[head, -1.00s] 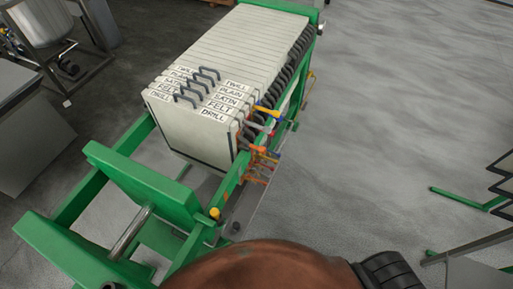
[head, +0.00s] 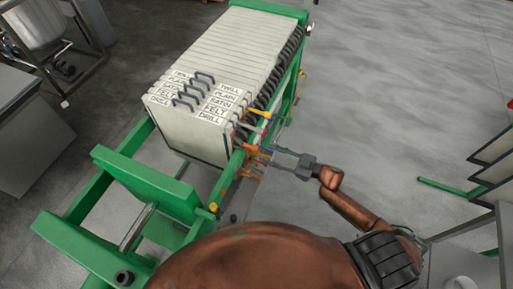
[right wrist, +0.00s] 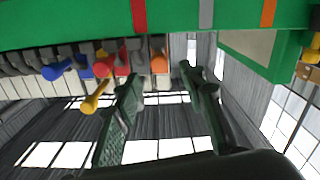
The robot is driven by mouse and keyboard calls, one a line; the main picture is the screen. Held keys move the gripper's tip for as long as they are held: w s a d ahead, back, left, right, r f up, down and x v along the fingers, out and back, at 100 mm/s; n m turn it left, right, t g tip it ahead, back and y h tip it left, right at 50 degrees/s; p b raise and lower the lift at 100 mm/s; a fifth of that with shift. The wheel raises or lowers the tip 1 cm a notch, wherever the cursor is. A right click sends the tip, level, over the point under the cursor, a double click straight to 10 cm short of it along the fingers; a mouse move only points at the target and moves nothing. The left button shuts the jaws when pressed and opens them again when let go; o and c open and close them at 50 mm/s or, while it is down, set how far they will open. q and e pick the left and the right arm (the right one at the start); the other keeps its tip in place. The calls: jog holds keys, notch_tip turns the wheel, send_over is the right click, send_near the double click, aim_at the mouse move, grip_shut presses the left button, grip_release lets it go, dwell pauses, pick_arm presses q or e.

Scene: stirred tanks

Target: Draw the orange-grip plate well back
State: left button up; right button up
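The pale plates (head: 228,62) stand in a row in a green frame; the nearest has a face label DRILL (head: 209,116). In the right wrist view an orange grip (right wrist: 158,60) is at the end of a row of coloured grips, on the last plate before a gap. My right gripper (head: 272,155) is beside the press at its right side, pointing at the grips. In the right wrist view its two fingers (right wrist: 160,74) are apart, with the orange grip beyond and between their tips; I see no contact. My left gripper is out of view.
Other grips next to it are red (right wrist: 106,58), yellow (right wrist: 96,98) and blue (right wrist: 57,70). The green side rail (right wrist: 60,22) runs along the grips. A green end block (head: 148,182) stands in front of the plates, with a gap between.

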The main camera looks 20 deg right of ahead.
aim_at(256, 149)
jog(key=x, duration=0.7)
jog(key=shift+w+a+f, duration=0.1)
jog(key=shift+w+f, duration=0.05)
jog(key=shift+w, duration=0.05)
jog(key=shift+c, duration=0.7)
grip_shut()
